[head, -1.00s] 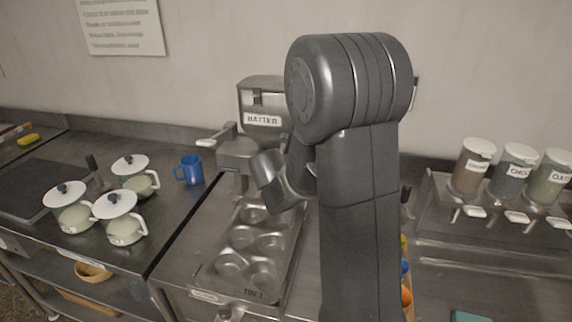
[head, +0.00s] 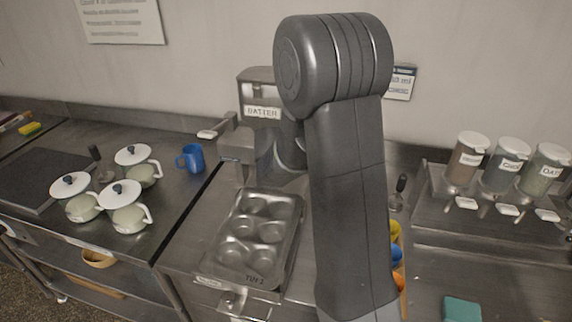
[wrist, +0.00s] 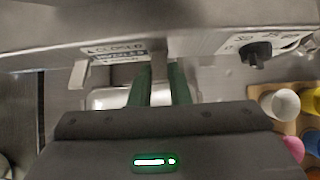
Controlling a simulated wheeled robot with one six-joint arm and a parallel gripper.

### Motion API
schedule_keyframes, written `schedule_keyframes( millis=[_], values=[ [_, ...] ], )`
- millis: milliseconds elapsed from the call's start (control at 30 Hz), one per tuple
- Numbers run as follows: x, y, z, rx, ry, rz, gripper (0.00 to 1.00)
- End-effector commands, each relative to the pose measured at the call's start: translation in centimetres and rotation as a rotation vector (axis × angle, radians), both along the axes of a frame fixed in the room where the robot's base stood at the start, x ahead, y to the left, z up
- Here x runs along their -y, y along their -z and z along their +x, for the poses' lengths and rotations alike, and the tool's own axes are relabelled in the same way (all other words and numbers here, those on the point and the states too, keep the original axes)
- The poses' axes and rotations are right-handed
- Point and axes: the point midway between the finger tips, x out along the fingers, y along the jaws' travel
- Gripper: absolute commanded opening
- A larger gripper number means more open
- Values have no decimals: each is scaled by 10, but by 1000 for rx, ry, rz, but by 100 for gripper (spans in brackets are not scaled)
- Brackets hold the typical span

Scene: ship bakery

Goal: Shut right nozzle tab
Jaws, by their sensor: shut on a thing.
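The batter machine (head: 258,82), a grey metal unit with a BATTER label, stands against the wall in the head view, partly hidden by my arm. In the wrist view, its lower edge carries a nozzle label (wrist: 117,52) with CLOSED above and OPEN below. A metal tab (wrist: 78,74) hangs left of the label. The right nozzle tab (wrist: 160,94) is between the green fingers of my gripper (wrist: 160,78), which is shut on it. The gripper is hidden behind my arm in the head view.
A muffin tin (head: 228,250) lies on the counter below the machine. A black knob (wrist: 256,53) sits to the right of the gripper. Coloured round items (wrist: 284,103) are in a wooden holder at the right. A blue mug (head: 192,158) and white-lidded pots (head: 82,207) stand left.

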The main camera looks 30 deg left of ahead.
Motion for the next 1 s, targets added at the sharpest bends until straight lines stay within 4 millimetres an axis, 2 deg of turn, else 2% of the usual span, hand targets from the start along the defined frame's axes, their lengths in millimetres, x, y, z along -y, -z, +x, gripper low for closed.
schedule_keyframes(
  millis=[100,133,200,233,633,767,1000],
  values=[
    [0,1,0,-1,0,0,0],
    [0,1,0,-1,0,0,22],
    [0,1,0,-1,0,0,36],
    [0,1,0,-1,0,0,38],
    [1,-6,-5,2,-2,1,38],
    [4,-19,-15,3,0,5,38],
    [13,-54,-44,3,-3,4,38]
  ],
)
